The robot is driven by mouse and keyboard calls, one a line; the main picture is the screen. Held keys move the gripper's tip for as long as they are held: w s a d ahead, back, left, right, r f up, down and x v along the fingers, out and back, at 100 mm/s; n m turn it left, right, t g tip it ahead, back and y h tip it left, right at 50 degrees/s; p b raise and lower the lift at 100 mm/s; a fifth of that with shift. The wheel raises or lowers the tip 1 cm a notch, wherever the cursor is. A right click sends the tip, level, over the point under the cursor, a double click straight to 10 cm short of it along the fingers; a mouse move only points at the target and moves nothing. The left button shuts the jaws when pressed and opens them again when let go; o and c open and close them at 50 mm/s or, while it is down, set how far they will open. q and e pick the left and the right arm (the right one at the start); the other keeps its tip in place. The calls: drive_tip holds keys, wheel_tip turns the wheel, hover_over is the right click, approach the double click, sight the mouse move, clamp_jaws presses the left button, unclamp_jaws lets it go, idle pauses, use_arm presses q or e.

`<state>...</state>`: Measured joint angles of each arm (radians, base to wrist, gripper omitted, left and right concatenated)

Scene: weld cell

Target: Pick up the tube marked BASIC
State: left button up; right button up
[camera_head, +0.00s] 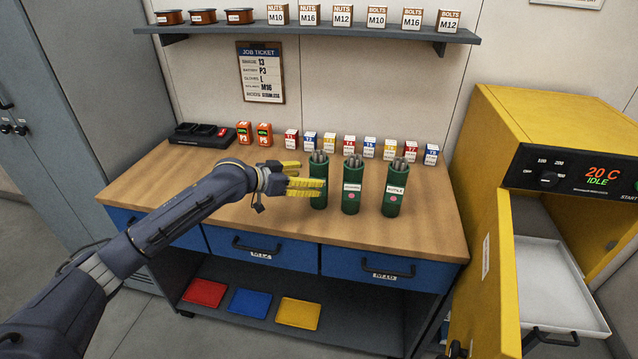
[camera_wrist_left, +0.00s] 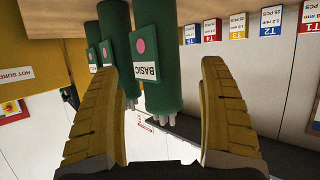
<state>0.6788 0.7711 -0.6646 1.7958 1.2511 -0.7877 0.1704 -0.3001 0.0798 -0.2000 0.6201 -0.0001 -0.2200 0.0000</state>
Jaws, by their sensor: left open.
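Three green tubes with grey rods showing at their tops stand upright in a row on the wooden workbench (camera_head: 240,192). The left tube (camera_head: 318,170) is closest to my left gripper (camera_head: 310,177); its label is hidden behind a yellow finger in the head view. In the left wrist view, which is upside down, the tube marked BASIC (camera_wrist_left: 158,45) shows between the open fingers of my left gripper (camera_wrist_left: 162,75), apart from both in the picture. The middle tube (camera_head: 352,172) and the right tube (camera_head: 394,198) carry white labels with pink dots. My right gripper is not in view.
Small numbered boxes (camera_head: 349,143) line the back of the bench, with orange battery packs (camera_head: 264,134) and a black charger (camera_head: 203,134) to their left. A shelf (camera_head: 320,33) hangs above. A yellow oven (camera_head: 560,110) stands open at right. The bench front left is clear.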

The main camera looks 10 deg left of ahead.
sight(319, 177)
use_arm(q)
drive_tip(key=shift+x, duration=2.55)
drive_tip(key=shift+f, duration=0.1)
drive_tip(key=shift+c, duration=0.2)
drive_tip(key=shift+a, duration=0.1)
drive_tip(key=c, duration=1.5)
drive_tip(key=shift+c, duration=0.8)
